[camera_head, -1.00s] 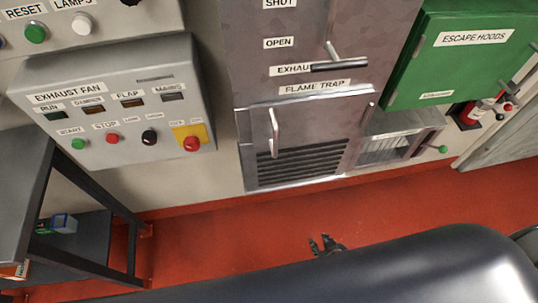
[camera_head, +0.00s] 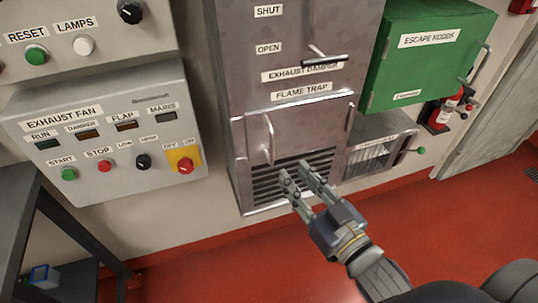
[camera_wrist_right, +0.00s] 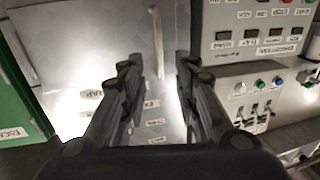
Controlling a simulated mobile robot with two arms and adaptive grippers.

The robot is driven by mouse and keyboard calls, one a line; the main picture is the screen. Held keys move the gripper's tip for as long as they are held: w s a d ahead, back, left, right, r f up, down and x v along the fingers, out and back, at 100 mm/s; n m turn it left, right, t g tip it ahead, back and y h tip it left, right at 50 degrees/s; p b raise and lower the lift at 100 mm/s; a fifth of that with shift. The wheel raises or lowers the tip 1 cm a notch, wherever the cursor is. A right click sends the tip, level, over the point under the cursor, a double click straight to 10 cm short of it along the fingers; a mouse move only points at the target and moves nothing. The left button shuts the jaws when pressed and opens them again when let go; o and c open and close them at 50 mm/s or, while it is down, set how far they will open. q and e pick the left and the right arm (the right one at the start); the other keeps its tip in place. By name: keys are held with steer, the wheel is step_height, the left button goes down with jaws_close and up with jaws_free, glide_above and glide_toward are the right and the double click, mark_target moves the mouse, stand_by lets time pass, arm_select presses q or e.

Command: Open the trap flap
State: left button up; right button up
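The flame trap flap (camera_head: 310,125) is a grey metal panel below the FLAME TRAP label (camera_head: 301,91), with louvred slots along its bottom. It looks closed. Its vertical bar handle (camera_head: 268,138) is on the left side. My right gripper (camera_head: 302,172) is open and empty in front of the louvres, below and to the right of the handle. In the right wrist view, the open fingers (camera_wrist_right: 158,75) point at the metal cabinet, with the pale handle (camera_wrist_right: 157,45) beyond and between them, apart from them. My left gripper is not in view.
The exhaust fan control box (camera_head: 108,135) is on the left wall, above a dark table (camera_head: 20,215). The exhaust damper lever (camera_head: 324,60) sticks out above the flap. A green escape hoods box (camera_head: 425,55) and a wire-fronted vent box (camera_head: 372,155) are at right. Red floor is below.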

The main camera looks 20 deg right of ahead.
mark_target(273, 149)
steer(key=p+x, duration=0.2)
steer(key=x, duration=0.7)
steer(key=shift+w+r, duration=0.2)
steer(key=shift+w, duration=0.05)
steer(key=shift+w+a+f, duration=0.1)
steer(key=shift+w+a, duration=0.1)
steer(key=shift+w, duration=0.45)
jaws_close()
